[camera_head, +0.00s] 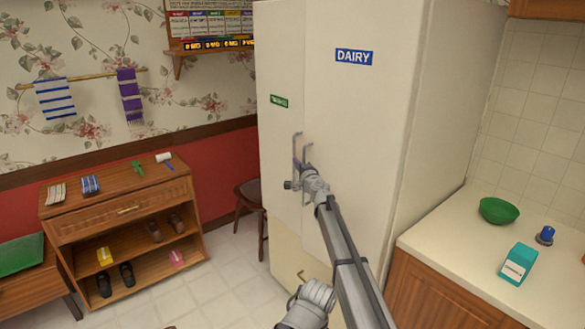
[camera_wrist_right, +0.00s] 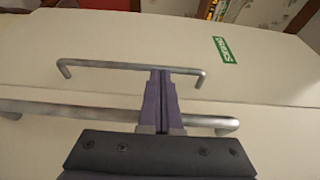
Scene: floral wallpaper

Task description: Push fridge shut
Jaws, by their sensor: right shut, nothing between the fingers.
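The fridge (camera_head: 365,120) is tall and cream, with a narrow left door (camera_head: 280,75) bearing a green label and a wider right door with a blue DAIRY label (camera_head: 354,57). Both doors look shut or nearly so; I see no clear gap. My right gripper (camera_head: 301,165) is shut and empty in front of the handles. In the right wrist view its closed fingertips (camera_wrist_right: 161,72) overlap the left door's handle (camera_wrist_right: 130,67) and cross over the right door's handle (camera_wrist_right: 205,122); contact is unclear.
A counter (camera_head: 440,238) with a green bowl (camera_head: 499,210), a teal box (camera_head: 518,263) and a blue-topped item (camera_head: 545,235) stands right of the fridge. A wooden shelf unit (camera_head: 118,214) and a stool (camera_head: 250,192) are on the left. Tiled floor between is clear.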

